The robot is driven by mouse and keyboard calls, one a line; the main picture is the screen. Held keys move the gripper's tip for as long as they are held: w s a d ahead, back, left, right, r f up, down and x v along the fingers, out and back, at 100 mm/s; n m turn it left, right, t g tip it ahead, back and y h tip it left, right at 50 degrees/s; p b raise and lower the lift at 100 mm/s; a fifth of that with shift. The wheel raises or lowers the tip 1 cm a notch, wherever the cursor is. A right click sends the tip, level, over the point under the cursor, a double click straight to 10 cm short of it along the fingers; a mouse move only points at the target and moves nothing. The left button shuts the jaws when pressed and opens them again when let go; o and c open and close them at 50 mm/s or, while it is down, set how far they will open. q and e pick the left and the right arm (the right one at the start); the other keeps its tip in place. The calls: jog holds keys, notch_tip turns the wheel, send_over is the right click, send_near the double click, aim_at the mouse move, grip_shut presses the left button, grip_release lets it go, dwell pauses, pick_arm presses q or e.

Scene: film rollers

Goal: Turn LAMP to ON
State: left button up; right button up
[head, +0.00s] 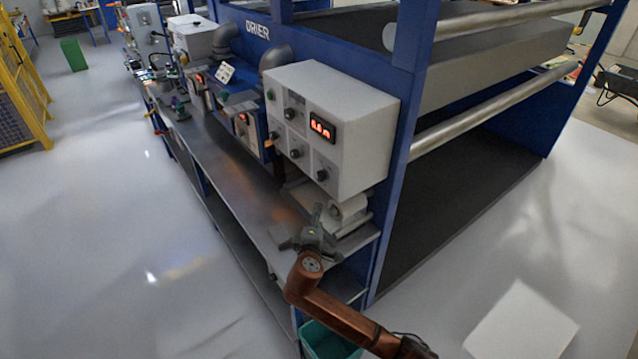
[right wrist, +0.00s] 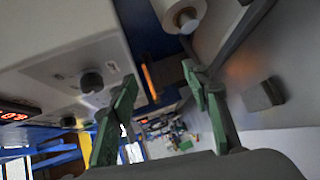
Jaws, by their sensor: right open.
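A pale grey control box (head: 350,105) with several dark knobs and a lit red display (head: 322,129) is mounted on the blue machine. Its labels are too small to read, so I cannot tell which knob is LAMP. One knob (head: 322,175) sits at the box's lower right. My right gripper (head: 318,212) is just below that corner, above the bench. In the right wrist view, its green fingers (right wrist: 160,76) are open and apart, with nothing seen held. A dark knob (right wrist: 91,82) on the panel face shows to the left of the fingers. My left gripper is out of view.
A white roll (head: 348,212) lies under the box, close to my right gripper; it also shows in the right wrist view (right wrist: 182,16). The long metal bench (head: 240,180) runs away to the left. A green bin (head: 330,342) stands below.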

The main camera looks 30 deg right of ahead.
jog(key=t+h, duration=0.1)
jog(key=h, duration=0.1)
send_near(319, 179)
jog(key=x, duration=0.9)
jog(key=shift+w+d+f, duration=0.1)
jog(key=shift+w+d, duration=0.05)
jog(key=shift+w, duration=0.05)
jog(key=c, duration=1.2)
